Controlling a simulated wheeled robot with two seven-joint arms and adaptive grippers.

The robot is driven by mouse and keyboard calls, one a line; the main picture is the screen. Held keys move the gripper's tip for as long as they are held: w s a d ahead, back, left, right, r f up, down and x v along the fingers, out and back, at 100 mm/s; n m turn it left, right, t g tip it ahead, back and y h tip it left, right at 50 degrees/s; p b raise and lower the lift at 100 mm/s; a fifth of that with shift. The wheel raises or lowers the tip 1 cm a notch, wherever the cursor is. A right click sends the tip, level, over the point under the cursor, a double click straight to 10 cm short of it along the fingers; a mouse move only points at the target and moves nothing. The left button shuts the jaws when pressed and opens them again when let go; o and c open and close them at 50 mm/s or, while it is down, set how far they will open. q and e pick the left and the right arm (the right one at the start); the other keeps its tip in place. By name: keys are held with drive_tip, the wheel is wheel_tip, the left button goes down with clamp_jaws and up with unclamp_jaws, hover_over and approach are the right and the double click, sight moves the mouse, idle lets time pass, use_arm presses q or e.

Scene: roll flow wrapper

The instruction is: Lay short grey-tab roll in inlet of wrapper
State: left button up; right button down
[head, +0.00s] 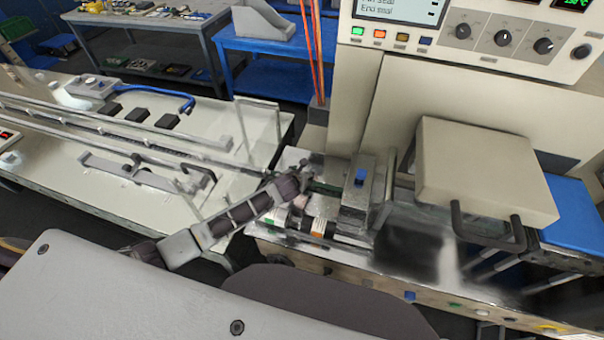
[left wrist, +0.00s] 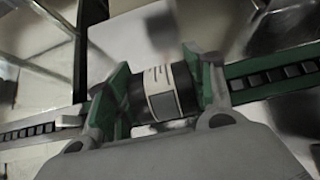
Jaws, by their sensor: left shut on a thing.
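In the left wrist view, a short black roll (left wrist: 163,92) with a white label and a grey patch lies crosswise between the green fingers of my left gripper (left wrist: 163,88). The fingers are shut on its two ends. In the head view my left gripper (head: 308,178) is over the left end of the wrapper (head: 455,115), beside its grey metal block; the roll is hard to make out there. I cannot tell whether the roll touches the surface below. My right gripper is not in view.
A beige hood with a dark handle (head: 485,170) stands to the right. A long pale conveyor table (head: 150,205) runs left.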

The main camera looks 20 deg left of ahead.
use_arm(q)
drive_tip(key=o, duration=1.2)
drive_tip(key=shift+c, duration=0.2)
drive_tip(key=v, duration=1.2)
idle(0.8)
drive_tip(key=shift+s, duration=0.1)
